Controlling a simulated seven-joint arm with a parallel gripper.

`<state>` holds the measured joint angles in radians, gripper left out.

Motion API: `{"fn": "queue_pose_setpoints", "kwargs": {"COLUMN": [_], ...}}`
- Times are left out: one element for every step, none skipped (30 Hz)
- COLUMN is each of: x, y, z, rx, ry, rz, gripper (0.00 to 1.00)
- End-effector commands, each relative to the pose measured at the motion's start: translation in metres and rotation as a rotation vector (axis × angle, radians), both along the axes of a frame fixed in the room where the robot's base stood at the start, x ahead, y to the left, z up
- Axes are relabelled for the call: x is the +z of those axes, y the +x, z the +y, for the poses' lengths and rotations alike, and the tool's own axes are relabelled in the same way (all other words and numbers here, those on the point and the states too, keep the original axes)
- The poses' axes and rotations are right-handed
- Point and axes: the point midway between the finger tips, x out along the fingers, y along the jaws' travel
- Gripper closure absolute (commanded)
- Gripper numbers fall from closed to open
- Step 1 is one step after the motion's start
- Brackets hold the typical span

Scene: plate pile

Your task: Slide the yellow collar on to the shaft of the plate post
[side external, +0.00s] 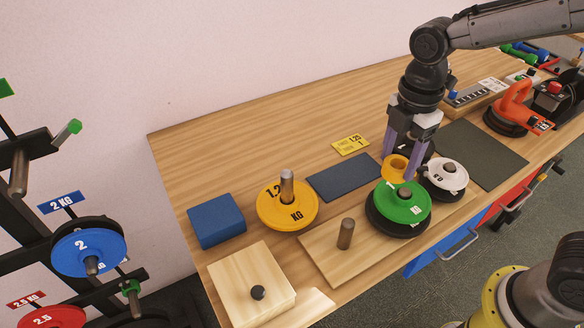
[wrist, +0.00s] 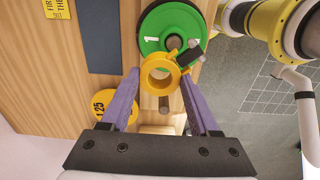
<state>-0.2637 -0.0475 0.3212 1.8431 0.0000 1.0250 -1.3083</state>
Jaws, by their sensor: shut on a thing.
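The yellow collar (side external: 396,168) is a thick ring, and the wrist view shows it (wrist: 148,76) with a small dark lever (wrist: 190,54) on one side. My gripper (side external: 401,167) is shut on the collar, with one purple finger on each side, also in the wrist view (wrist: 160,78). The plate post's metal shaft (side external: 404,194) stands up through a green plate (side external: 390,207) lying on a larger black plate (side external: 377,225). The collar is held above the green plate, off the shaft. In the wrist view the shaft top (wrist: 174,42) shows outside the ring, up and right of its hole.
A white plate (side external: 455,176) stands close behind the green one. A bare short post (side external: 345,235) rises from the wooden board (side external: 315,248). A yellow plate (side external: 268,210) on its own post, a blue block (side external: 215,220) and a dark mat (side external: 343,178) lie to the left.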

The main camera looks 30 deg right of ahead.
Motion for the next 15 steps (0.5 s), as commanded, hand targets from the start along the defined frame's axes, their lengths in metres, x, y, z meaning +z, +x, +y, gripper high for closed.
{"fn": "queue_pose_setpoints", "kwargs": {"x": [0.000, 0.000, 0.000, 0.000, 0.000, 0.000, 0.000, 0.000, 0.000, 0.000, 0.000, 0.001, 0.002, 0.008, 0.016], "y": [0.000, 0.000, 0.000, 0.000, 0.000, 0.000, 0.000, 0.000, 0.000, 0.000, -0.001, -0.003, -0.004, -0.002, 0.002], "z": [0.000, 0.000, 0.000, 0.000, 0.000, 0.000, 0.000, 0.000, 0.000, 0.000, 0.000, -0.001, -0.001, -0.001, 0.001], "rx": [0.000, 0.000, 0.000, 0.000, 0.000, 0.000, 0.000, 0.000, -0.001, -0.004, -0.009, -0.020, -0.031, -0.044, -0.061], "ry": [0.000, 0.000, 0.000, 0.000, 0.000, 0.000, 0.000, 0.000, 0.000, 0.000, -0.001, -0.004, -0.007, -0.007, -0.006], "rz": [-0.001, -0.001, -0.001, -0.001, -0.001, -0.001, -0.001, -0.001, -0.001, 0.000, 0.004, 0.016, 0.025, 0.024, 0.020], "gripper": [1.00, 1.00, 1.00, 1.00, 1.00, 1.00, 1.00, 1.00, 1.00, 1.00, 1.00, 1.00, 1.00, 1.00, 1.00]}}
